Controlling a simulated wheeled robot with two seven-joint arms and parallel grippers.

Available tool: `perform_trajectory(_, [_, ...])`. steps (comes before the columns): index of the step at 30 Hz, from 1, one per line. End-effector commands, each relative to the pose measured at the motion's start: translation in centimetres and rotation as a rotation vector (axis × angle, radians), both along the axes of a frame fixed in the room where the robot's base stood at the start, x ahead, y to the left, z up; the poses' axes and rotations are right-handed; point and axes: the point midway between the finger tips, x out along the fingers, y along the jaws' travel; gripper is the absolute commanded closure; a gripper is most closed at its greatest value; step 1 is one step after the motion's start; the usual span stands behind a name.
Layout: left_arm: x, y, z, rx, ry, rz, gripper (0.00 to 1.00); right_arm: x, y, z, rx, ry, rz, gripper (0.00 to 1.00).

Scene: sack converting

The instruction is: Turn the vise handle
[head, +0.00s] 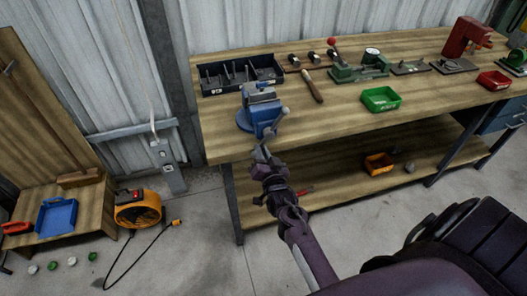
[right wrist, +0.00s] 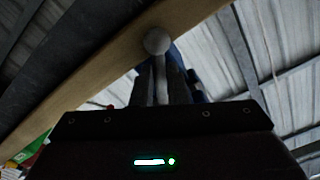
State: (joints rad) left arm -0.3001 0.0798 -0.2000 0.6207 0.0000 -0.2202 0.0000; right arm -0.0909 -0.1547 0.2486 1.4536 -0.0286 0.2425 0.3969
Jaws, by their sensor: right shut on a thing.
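The blue vise (head: 259,112) is mounted at the front left edge of the wooden workbench. Its handle is a grey bar with a round knob (head: 285,110) at its upper end, in front of the vise. My right gripper (head: 262,152) is at the lower part of the handle, just below the bench edge, and is shut on it. In the right wrist view a round grey knob (right wrist: 157,41) shows just past the fingertips, with blue vise parts (right wrist: 195,85) behind. The fingers hide much of the bar. My left gripper is not in view.
The workbench (head: 330,118) also carries a black tray (head: 240,75), a wooden-handled tool (head: 312,86), a green bin (head: 381,99) and a red press (head: 466,37). A lower shelf (head: 335,172) lies below. An orange blower (head: 138,210) stands on the floor to the left.

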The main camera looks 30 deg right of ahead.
Motion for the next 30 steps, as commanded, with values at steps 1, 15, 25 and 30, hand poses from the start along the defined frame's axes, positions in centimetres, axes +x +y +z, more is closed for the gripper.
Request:
perform_trajectory(1, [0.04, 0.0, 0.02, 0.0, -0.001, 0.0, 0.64, -0.14, 0.14, -0.32, 0.01, 0.006, 0.001, 1.0])
perform_trajectory(15, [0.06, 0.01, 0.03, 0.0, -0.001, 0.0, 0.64, -0.16, 0.21, -0.38, 0.022, 0.005, 0.001, 1.0])
perform_trajectory(25, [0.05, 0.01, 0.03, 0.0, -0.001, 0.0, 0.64, -0.07, 0.14, -0.15, 0.02, 0.0, 0.0, 0.65])
perform_trajectory(30, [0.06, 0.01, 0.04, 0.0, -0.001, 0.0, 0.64, -0.02, 0.13, -0.08, 0.019, -0.001, 0.001, 0.65])
